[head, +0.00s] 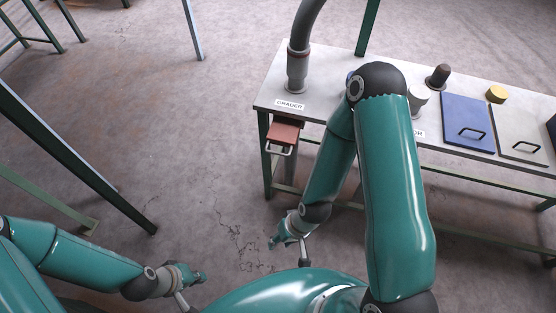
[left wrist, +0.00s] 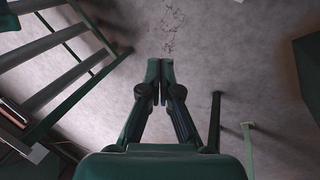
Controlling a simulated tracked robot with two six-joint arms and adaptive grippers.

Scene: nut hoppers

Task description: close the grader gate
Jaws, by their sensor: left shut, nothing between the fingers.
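The grader gate (head: 284,133) is a red-brown plate with a pale handle (head: 278,151). It sticks out from the table's front edge below the GRADER label (head: 289,104). My left gripper (head: 203,277) is low at the lower left of the head view, well apart from the gate. In the left wrist view (left wrist: 160,64) its fingers are together and empty above the floor. My right gripper (head: 272,242) hangs low below the gate, apart from the handle. It is too small to tell whether its fingers are open.
A grey pipe (head: 297,70) stands on the table (head: 330,62) behind the label. A blue panel (head: 467,120) and a pale panel (head: 522,125), both with dark handles, are at the right. My right arm hides part of the tabletop.

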